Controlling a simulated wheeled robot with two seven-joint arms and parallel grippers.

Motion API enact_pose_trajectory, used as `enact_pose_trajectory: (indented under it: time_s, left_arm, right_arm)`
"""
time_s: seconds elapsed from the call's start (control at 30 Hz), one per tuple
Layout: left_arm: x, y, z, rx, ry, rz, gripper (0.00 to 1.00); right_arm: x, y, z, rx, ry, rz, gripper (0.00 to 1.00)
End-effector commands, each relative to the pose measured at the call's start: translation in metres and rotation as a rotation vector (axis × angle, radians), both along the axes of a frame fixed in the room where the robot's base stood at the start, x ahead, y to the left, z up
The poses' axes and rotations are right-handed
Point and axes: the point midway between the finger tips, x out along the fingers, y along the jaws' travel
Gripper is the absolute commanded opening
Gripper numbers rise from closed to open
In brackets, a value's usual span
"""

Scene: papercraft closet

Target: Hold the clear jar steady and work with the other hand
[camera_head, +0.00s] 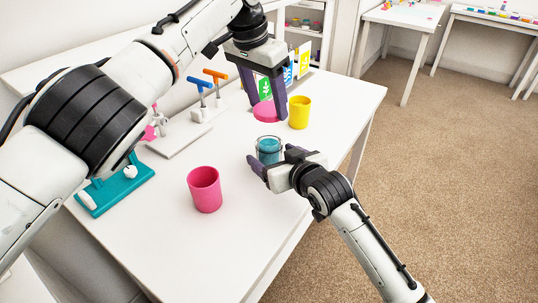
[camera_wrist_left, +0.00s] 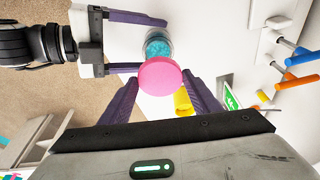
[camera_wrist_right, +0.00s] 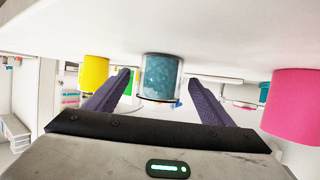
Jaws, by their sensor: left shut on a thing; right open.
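The clear jar (camera_head: 268,150) with teal contents stands upright on the white table. My right gripper (camera_head: 276,160) is open at the jar. In the right wrist view the jar (camera_wrist_right: 160,78) shows between the two fingertips, with a gap on each side. My left gripper (camera_head: 267,108) is shut on a round pink lid (camera_head: 265,112), held above the table just behind the jar. The lid also shows in the left wrist view (camera_wrist_left: 160,76), hiding part of the jar (camera_wrist_left: 158,45).
A yellow cup (camera_head: 300,112) stands right of the lid, a pink cup (camera_head: 205,189) left of the jar. A teal stand (camera_head: 118,190) and a rack with orange and blue handled tools (camera_head: 205,100) lie toward the table's left and back. The table's front right is bare.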

Motion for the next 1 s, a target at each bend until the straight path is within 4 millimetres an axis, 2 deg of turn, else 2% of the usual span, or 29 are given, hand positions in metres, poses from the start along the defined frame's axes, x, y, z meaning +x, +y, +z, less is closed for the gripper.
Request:
enact_pose_trajectory:
  time_s: [0.2, 0.57, 0.67, 0.93, 1.0]
  left_arm:
    - [0.000, 0.000, 0.000, 0.000, 0.000, 0.000, 0.36]
    - [0.000, 0.000, 0.000, 0.000, 0.000, 0.000, 0.36]
    - [0.000, 0.000, 0.000, 0.000, 0.000, 0.000, 0.36]
    - [0.000, 0.000, 0.000, 0.000, 0.000, 0.000, 0.36]
    - [0.000, 0.000, 0.000, 0.000, 0.000, 0.000, 0.36]
  right_arm:
    - [0.016, 0.008, -0.007, 0.000, 0.000, 0.001, 0.75]
    - [0.019, 0.009, -0.009, 0.000, 0.000, 0.001, 0.75]
    - [0.019, 0.009, -0.009, 0.000, 0.000, 0.001, 0.62]
    - [0.018, 0.009, -0.009, 0.000, 0.000, 0.001, 0.16]
    - [0.018, 0.009, -0.009, 0.000, 0.000, 0.001, 0.13]
